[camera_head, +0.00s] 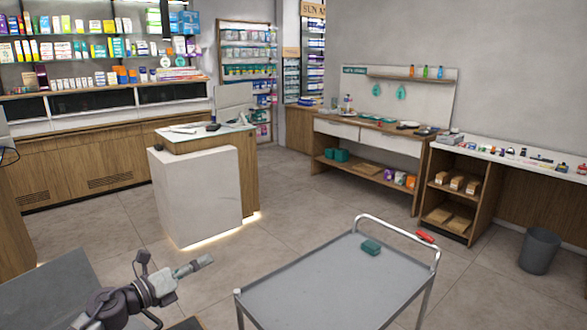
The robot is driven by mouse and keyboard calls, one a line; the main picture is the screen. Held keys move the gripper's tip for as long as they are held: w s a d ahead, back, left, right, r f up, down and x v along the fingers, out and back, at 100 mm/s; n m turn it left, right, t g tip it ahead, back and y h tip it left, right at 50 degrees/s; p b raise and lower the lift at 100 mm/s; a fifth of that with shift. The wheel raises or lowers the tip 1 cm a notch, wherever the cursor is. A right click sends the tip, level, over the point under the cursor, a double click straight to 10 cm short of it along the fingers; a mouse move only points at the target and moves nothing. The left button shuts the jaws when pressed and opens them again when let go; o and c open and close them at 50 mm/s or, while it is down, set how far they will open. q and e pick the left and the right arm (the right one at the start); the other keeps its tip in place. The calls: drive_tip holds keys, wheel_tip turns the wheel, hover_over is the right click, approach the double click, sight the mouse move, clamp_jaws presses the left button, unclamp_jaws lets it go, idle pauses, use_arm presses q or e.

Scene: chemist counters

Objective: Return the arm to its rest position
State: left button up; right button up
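My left arm comes in at the lower left, and its dark grey gripper (174,262) is held up in front of me. Its two fingers are spread apart, one pointing up and one to the right, with nothing between them. The gripper is left of a grey trolley (300,285) and apart from it. My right gripper is out of view.
A teal box (371,247) lies on the trolley, and a red item (425,237) shows by its rail. A white counter (200,200) stands behind. A dark bin (539,251) is on the floor at right. Open floor lies between counter and trolley.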

use_arm(q)
drive_tip(key=s+f+n+g+y, duration=0.3)
drive_tip(key=s+f+n+y, duration=0.45)
drive_tip(key=s+n, duration=0.75)
drive_tip(key=s+f+n+g+y, duration=0.2)
drive_tip(key=s+f+n+y, duration=0.3)
drive_tip(key=s+f+n, duration=0.9)
drive_tip(key=s+d+n+g+h, duration=0.15)
drive_tip(key=s+n+g, duration=0.35)
drive_tip(key=s, duration=0.9)
wheel_tip(320, 180, down, 24)
drive_tip(key=g, duration=0.1)
drive_tip(key=s+a+f+g, duration=0.1)
drive_tip(key=s+a+f, duration=0.1)
drive_tip(key=s+f, duration=1.5)
drive_tip(key=shift+s+a+f+g, duration=0.2)
drive_tip(key=shift+a+f+g, duration=0.1)
drive_tip(key=shift+a+f, duration=0.05)
